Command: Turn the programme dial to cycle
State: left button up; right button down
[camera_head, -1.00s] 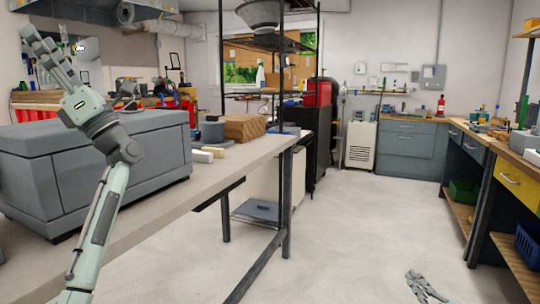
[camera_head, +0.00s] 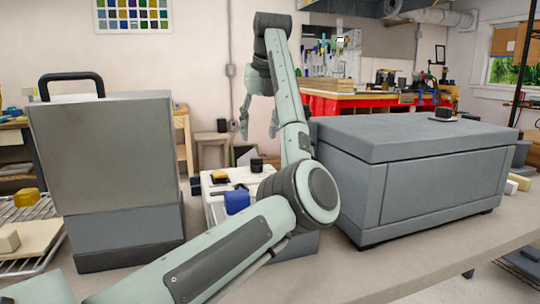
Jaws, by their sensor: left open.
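My left gripper (camera_head: 258,122) hangs with its fingers pointing down, apart and empty, at the far end of my raised left arm. It appears above a low white-topped unit (camera_head: 218,178) that my forearm and elbow partly hide. A small black round knob (camera_head: 256,165) stands on that unit, below the gripper and apart from it. I cannot tell whether it is the programme dial; no markings are readable. Another black round piece (camera_head: 444,114) sits on top of the large grey box (camera_head: 430,190) at the right. My right gripper is out of view.
A tall grey case (camera_head: 108,170) with a black handle stands on the bench at the left. A wire rack (camera_head: 30,209) is at far left. The bench front right (camera_head: 400,272) is clear.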

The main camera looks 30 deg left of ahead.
aim_at(258, 165)
pick_arm(q)
jog(key=x, duration=0.7)
jog(key=shift+w+f+p, duration=0.1)
jog(key=shift+f+p, duration=0.2)
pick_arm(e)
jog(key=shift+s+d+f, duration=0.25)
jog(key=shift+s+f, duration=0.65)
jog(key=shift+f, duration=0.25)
pick_arm(q)
jog(key=shift+c, duration=0.5)
grip_shut()
